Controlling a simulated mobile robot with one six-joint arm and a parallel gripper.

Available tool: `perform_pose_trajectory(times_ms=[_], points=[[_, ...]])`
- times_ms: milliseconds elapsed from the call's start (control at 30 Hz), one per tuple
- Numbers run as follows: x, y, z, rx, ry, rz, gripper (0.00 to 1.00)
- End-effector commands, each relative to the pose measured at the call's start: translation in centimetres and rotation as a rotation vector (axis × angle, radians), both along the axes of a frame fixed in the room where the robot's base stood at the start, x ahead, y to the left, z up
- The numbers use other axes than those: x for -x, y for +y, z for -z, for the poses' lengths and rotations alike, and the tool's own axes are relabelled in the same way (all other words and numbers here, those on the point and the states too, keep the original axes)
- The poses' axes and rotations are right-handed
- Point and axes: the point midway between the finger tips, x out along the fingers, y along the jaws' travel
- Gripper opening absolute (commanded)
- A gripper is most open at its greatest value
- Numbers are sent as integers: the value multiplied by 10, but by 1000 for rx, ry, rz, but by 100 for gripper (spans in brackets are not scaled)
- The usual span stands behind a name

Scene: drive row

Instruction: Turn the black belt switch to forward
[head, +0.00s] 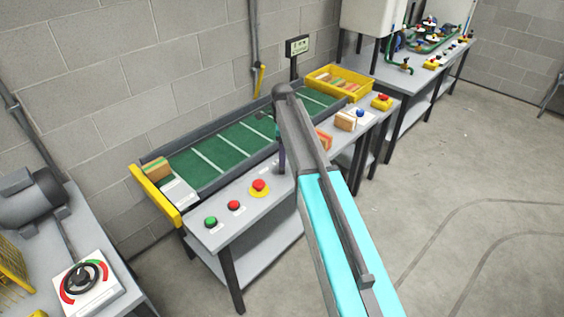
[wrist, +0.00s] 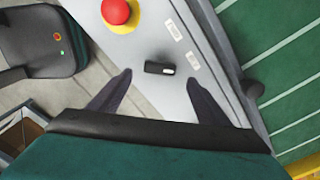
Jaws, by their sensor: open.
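The black belt switch (wrist: 158,68) sits on the grey panel in the wrist view. It is a short black knob with a white mark at its right end, and it points roughly left to right. White labels (wrist: 172,30) lie above and to the right of it, too small to read. My gripper (wrist: 158,79) is open, with one dark finger on each side of the switch; I cannot tell whether either touches it. In the head view my gripper (head: 281,157) is over the bench front, and I cannot make out the switch there.
A red button on a yellow base (head: 259,186) is close by; it also shows in the wrist view (wrist: 117,12). A smaller red button (head: 233,205) and a green button (head: 210,222) sit left. The green belt (head: 215,155) runs behind. Boxes (head: 346,121) stand right.

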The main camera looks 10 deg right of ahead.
Motion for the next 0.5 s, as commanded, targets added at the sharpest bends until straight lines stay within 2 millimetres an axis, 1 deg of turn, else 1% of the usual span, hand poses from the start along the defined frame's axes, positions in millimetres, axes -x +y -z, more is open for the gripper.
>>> perform_pose_trajectory(times_ms=[300, 500], points=[[1, 0, 35, 0, 2, 0, 70], [0, 0, 53, 0, 1, 0, 70]])
